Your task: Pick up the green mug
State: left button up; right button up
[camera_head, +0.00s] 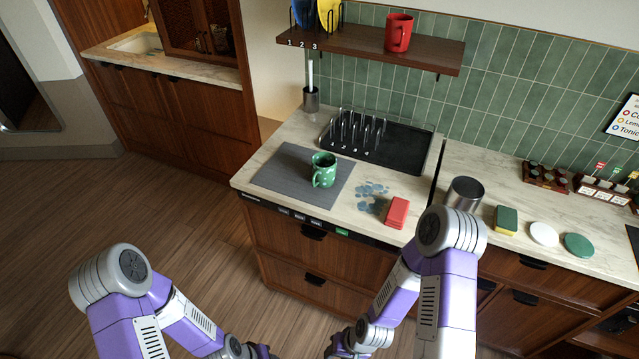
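The green mug (323,170) with light spots stands upright on the grey mat (283,180) on the counter, near the mat's right side. Its handle faces the front. My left arm comes in at the bottom left and my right arm at the bottom centre-right. Both reach down toward the bottom edge, low in front of the counter and well away from the mug. The fingertips of both grippers are outside the picture.
A black rack tray (405,147) stands behind the mug. A metal canister (464,193) stands further right. A wooden shelf (350,46) holds a red mug (398,33) above.

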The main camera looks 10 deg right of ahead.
aim_at(323, 165)
jog(key=u, duration=1.45)
jog(key=i, duration=0.9)
jog(key=z, duration=1.9)
